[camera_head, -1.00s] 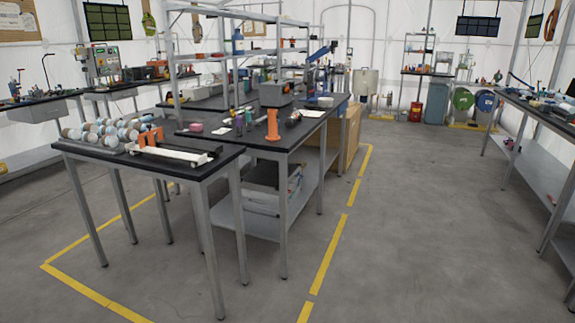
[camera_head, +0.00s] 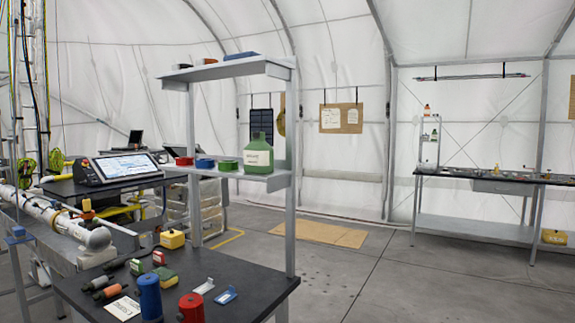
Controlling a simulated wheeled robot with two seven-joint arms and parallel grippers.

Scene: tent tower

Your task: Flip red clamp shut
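Neither of my grippers is in the camera_head view. I cannot make out a clamp that is clearly red. A white pipe (camera_head: 55,217) runs along the left side, with a small orange and yellow fitting (camera_head: 87,208) near its capped end. Whether that fitting is a clamp, and whether it is open or shut, is too small to tell. Red things in view are a red cylinder (camera_head: 191,308) on the dark near table and a small red block (camera_head: 159,258) behind it.
The dark near table (camera_head: 250,283) holds a blue cylinder (camera_head: 149,297), a yellow box (camera_head: 172,239) and small parts. Its shelf post (camera_head: 290,170) rises at the right corner. A green jug (camera_head: 258,154) stands on the shelf. Open floor (camera_head: 400,280) lies to the right.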

